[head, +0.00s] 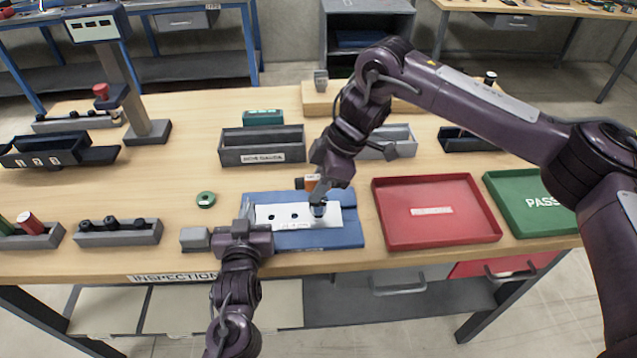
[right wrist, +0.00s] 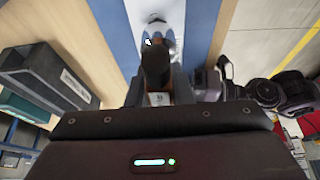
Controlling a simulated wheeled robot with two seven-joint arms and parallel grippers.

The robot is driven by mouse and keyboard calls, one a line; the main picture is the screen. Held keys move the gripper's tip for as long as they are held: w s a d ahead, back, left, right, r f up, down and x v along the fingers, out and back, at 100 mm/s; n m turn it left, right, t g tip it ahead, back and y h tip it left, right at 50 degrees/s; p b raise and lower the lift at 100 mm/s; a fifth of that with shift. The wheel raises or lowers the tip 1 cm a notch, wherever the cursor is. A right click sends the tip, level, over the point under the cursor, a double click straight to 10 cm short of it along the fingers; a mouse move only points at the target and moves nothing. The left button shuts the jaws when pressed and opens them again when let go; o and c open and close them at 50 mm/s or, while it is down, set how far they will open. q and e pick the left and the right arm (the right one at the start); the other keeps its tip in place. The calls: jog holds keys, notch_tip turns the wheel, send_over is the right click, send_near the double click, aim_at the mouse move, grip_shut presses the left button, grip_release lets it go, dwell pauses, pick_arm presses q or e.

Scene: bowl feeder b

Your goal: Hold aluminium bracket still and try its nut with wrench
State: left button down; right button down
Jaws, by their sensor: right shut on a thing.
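The aluminium bracket (head: 272,216), a pale flat plate with dark holes, lies on the blue mat (head: 345,237). My right gripper (head: 316,190) is above the bracket's right part, shut on the wrench, whose orange part (head: 312,180) shows beside the fingers. In the right wrist view the wrench's dark part (right wrist: 156,68) is between the fingers.
A red tray (head: 437,238) and a green PASS tray (head: 530,226) lie to the right. A grey bin (head: 262,155) stands behind the mat. A small grey block (head: 194,239) sits left of my left gripper, and a green ring (head: 206,199) lies behind it.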

jog(key=shift+f, duration=0.95)
dwell(0.5)
jog(key=shift+m+t, duration=0.5)
jog(key=shift+m, duration=0.7)
jog(key=shift+m+t, duration=0.3)
jog(key=shift+m, duration=0.6)
jog(key=shift+m+t+h, duration=0.4)
jog(key=shift+m+t, duration=0.1)
jog(key=shift+m, duration=0.9)
